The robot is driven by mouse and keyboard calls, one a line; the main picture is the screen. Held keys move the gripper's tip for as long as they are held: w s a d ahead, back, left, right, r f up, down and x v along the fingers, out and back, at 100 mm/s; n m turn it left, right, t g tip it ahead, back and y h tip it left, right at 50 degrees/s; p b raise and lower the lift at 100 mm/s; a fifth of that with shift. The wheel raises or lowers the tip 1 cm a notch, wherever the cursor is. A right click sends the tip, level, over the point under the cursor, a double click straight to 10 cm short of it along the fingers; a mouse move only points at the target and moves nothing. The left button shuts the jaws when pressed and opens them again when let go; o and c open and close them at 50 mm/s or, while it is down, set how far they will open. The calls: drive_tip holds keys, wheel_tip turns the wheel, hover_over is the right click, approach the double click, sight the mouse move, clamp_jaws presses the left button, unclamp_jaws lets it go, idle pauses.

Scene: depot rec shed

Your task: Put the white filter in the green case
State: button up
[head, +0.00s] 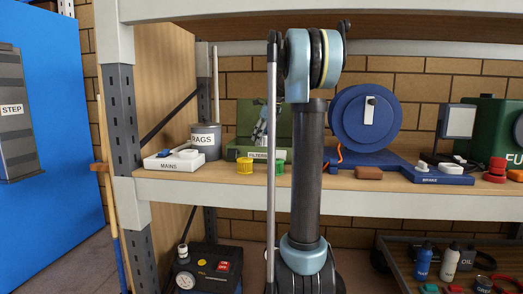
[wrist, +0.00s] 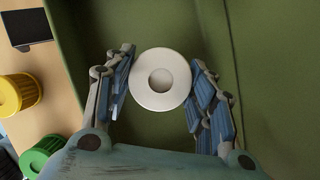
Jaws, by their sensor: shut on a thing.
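The white filter (wrist: 143,92), round with a dimple in its middle, sits between the two fingers of my gripper (wrist: 162,68) in the wrist view. My gripper is shut on it. Green walls and floor of the green case (wrist: 262,110) surround the filter and fingers. Whether the filter touches the case floor cannot be told. In the head view the case (head: 245,117) stands open on the shelf with a FILTERS label on its front, partly hidden by my arm. My gripper (head: 262,130) shows at the case, and the filter is hidden there.
A yellow filter (head: 245,166) and a green filter (head: 280,167) stand on the shelf in front of the case. A RAGS tin (head: 205,141) and a white MAINS box (head: 174,161) are to the left. A blue reel (head: 366,118) is to the right.

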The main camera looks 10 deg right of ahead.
sight(262, 145)
drive_tip(key=shift+f, duration=2.3)
drive_tip(key=o, duration=1.1)
drive_tip(key=shift+f, duration=0.1)
drive_tip(key=v, duration=1.2)
